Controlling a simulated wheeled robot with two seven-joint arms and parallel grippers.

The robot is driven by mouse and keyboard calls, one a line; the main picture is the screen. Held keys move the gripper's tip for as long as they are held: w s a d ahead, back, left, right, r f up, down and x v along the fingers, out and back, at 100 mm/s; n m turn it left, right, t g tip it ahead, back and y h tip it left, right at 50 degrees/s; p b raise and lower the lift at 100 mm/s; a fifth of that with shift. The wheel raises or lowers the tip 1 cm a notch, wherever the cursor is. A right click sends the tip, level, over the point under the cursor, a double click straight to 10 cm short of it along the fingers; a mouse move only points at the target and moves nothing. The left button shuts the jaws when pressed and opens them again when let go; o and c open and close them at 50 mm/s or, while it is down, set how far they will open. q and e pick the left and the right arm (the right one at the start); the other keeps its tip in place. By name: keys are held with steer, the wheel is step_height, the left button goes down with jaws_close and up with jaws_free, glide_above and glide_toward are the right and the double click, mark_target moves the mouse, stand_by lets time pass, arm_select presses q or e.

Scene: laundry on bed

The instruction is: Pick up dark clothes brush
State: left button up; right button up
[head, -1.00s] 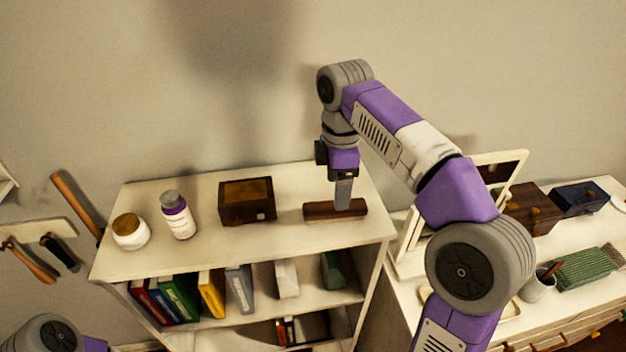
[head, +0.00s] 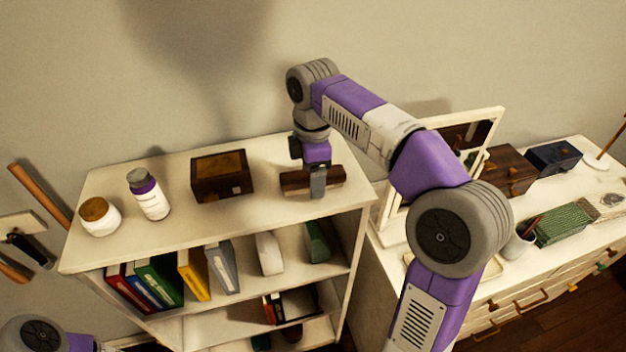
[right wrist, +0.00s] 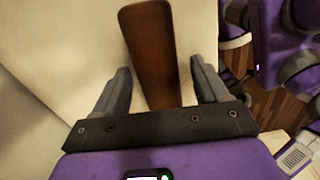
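The dark brown brush (head: 295,183) lies flat on the right part of the white shelf's top. It also shows in the right wrist view as a long brown block (right wrist: 152,45). My right gripper (head: 318,185) is over the brush from above, with one finger visible in front of its near side. In the right wrist view the right gripper (right wrist: 160,66) is open, one finger on each side of the brush, with gaps between fingers and brush. Only a part of my left arm shows at the bottom left; its gripper is out of view.
On the white shelf top (head: 110,245) stand a dark wooden box (head: 221,176), a white bottle with purple band (head: 149,194) and a jar (head: 99,217). Books fill the shelf below. A framed mirror (head: 498,125) and a dresser stand at the right.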

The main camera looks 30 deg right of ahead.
steer(key=c, duration=1)
steer(key=shift+c, duration=0.2)
step_height(320, 180, up, 10)
steer(key=p, duration=0.4)
steer(key=o, duration=0.5)
steer(key=c, duration=0.3)
